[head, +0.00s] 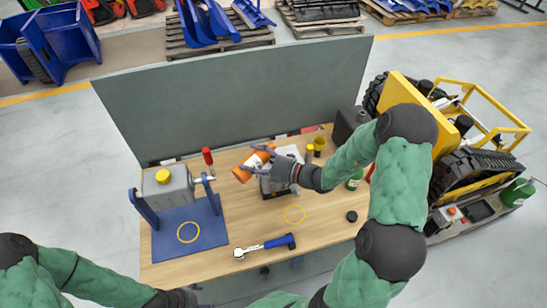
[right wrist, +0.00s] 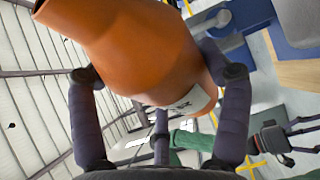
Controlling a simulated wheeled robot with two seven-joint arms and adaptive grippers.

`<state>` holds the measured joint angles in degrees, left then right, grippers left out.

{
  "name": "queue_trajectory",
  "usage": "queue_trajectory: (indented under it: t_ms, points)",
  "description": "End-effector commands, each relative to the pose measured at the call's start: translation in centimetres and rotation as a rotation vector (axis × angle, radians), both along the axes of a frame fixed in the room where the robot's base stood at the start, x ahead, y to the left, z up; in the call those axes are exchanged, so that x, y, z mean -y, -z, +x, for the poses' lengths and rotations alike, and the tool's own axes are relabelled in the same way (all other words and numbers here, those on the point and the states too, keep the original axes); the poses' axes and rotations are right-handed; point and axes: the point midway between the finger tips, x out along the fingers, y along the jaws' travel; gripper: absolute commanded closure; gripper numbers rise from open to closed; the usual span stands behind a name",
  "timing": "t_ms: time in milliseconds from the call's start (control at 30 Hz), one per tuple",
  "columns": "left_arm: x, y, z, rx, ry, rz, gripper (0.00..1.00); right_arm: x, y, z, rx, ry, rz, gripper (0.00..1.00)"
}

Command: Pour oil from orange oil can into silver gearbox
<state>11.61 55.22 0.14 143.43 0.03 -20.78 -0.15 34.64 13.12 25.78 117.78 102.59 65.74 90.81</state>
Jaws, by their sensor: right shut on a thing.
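My right gripper (head: 276,168) is shut on the orange oil can (head: 254,162) above the workbench. The can is tilted, with its lower end toward the left in the head view. In the right wrist view the can (right wrist: 135,45) lies between the fingers of the right gripper (right wrist: 158,75). The silver gearbox (head: 170,192) stands to the left, apart from the can, in a blue stand with a yellow piece (head: 163,177) on top. My left gripper (head: 188,297) is low at the bottom edge, partly cut off; its fingers are too small to judge.
A blue-handled tool (head: 264,246) lies in front. A red-knobbed lever (head: 207,157) rises beside the gearbox. A grey panel (head: 240,95) stands behind.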

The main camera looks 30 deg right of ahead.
Motion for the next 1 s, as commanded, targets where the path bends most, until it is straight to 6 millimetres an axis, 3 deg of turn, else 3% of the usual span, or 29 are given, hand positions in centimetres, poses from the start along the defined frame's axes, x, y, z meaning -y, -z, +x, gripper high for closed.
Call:
queue_trajectory:
  t_ms: [1000]
  points:
    - [0.0, -0.44, 0.0, 0.0, 0.0, 0.0, 0.31, 0.05, -0.02, 0.03, -0.008, 0.0, 0.03, 0.67]
